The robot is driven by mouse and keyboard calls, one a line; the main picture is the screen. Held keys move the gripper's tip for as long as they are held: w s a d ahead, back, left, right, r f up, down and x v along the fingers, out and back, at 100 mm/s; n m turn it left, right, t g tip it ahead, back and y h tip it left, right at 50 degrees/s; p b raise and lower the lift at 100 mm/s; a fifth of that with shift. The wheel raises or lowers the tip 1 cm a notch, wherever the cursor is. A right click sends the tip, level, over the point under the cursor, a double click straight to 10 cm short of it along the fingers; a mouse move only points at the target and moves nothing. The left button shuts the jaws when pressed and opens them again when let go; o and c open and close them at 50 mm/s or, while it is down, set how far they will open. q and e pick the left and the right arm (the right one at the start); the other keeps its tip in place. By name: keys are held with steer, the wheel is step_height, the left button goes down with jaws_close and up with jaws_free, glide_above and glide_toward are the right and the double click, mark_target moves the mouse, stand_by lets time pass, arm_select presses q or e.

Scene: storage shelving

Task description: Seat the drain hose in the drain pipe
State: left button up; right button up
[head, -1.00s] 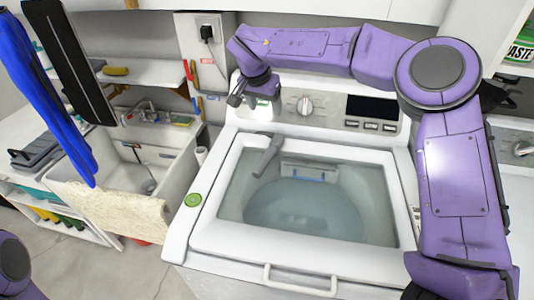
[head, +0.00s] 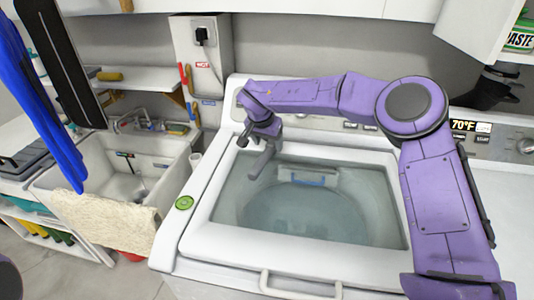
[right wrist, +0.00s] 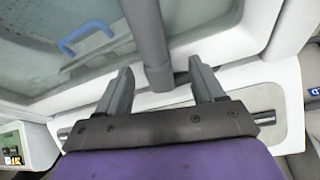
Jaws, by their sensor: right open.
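The drain hose (head: 262,160) is a short dark grey tube slanting over the back left of the washer's glass lid. My right gripper (head: 263,130) is at the hose's upper end. In the right wrist view, the open fingers (right wrist: 160,70) stand on either side of the hose (right wrist: 149,40), with visible gaps. My left gripper is out of view.
The washer (head: 190,235) has a raised rim and a front handle (head: 300,285). The sink (head: 95,165) is at left, with a cream towel (head: 105,220) over its front. Dark and blue hanging items (head: 60,60) fill the upper left. A wall box (head: 200,55) stands behind.

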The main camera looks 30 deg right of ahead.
mark_target(270, 146)
steer(key=shift+x, duration=1.55)
steer(key=shift+s+d+r, duration=0.1)
steer(key=c, duration=1)
steer(key=shift+c, duration=0.5)
steer(key=shift+r, duration=0.15)
